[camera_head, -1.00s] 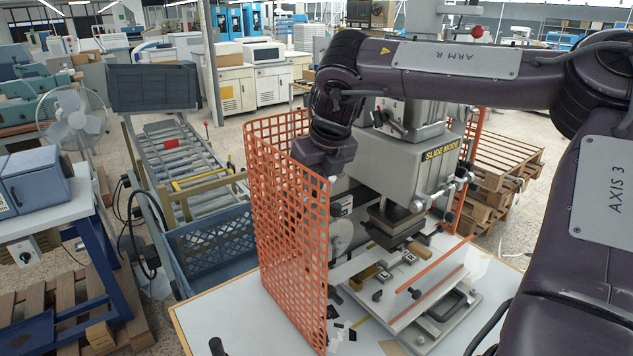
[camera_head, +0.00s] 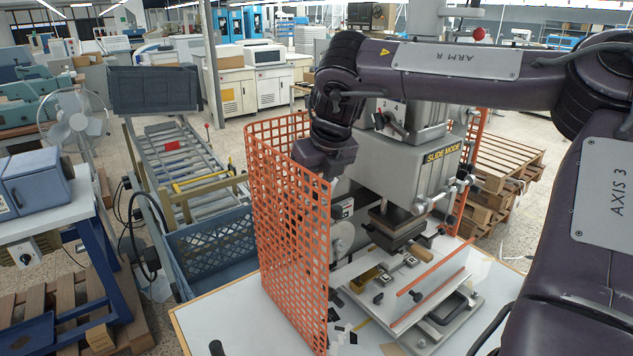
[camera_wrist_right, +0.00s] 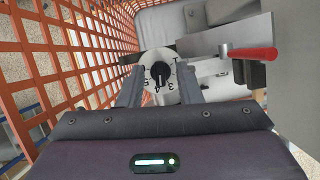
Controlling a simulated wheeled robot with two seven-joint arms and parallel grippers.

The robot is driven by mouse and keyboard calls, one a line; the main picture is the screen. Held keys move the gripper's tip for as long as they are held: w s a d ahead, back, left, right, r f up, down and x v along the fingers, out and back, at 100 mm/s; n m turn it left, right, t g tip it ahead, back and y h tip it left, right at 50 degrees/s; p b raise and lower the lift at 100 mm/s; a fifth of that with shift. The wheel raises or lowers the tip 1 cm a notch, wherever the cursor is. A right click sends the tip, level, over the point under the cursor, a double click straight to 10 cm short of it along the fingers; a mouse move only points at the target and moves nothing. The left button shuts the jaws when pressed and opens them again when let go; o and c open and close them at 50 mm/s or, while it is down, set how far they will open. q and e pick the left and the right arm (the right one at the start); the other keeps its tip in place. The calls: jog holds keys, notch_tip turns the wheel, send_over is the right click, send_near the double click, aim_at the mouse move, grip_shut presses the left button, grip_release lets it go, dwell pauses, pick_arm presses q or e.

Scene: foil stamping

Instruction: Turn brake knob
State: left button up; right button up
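My left gripper is not in view.
The orange mesh guard (camera_head: 290,225) stands close along the left of my right wrist. In the right wrist view a red-handled lever (camera_wrist_right: 250,54) lies right of the dial. A worktable (camera_head: 240,320) with a jig plate (camera_head: 445,275) is below the press.

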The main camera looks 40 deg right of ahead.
jog(key=shift+s+r, duration=0.1)
jog(key=shift+r, duration=0.3)
jog(key=b+v, duration=0.2)
jog(key=v, duration=0.4)
jog(key=shift+s+r, duration=0.2)
jog(key=shift+r, duration=0.1)
jog(key=shift+a, duration=0.1)
